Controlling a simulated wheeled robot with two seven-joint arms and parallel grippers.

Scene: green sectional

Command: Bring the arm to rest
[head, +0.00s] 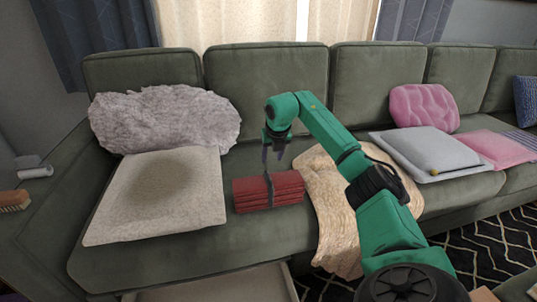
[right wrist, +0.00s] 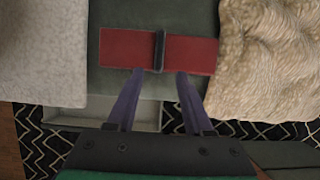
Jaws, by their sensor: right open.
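My right gripper (head: 275,152) hangs over the green sofa seat, fingers pointing down, just above a red folded bundle (head: 250,195) with a dark strap round its middle. In the right wrist view, the two purple fingers (right wrist: 154,75) are apart with nothing between them. The red bundle (right wrist: 120,50) lies beyond their tips there, its dark strap (right wrist: 159,50) running across it. I cannot tell the exact gap between the fingertips and the bundle. My green right arm (head: 340,150) reaches in from the lower right. My left gripper is in neither view.
A beige cushion (head: 160,195) lies left of the bundle, with a fluffy grey pillow (head: 165,118) behind. A cream throw (head: 335,215) drapes over the seat edge on the right. Grey (head: 420,150) and pink cushions (head: 495,148) lie farther right. The sofa backrest (head: 265,80) stands behind.

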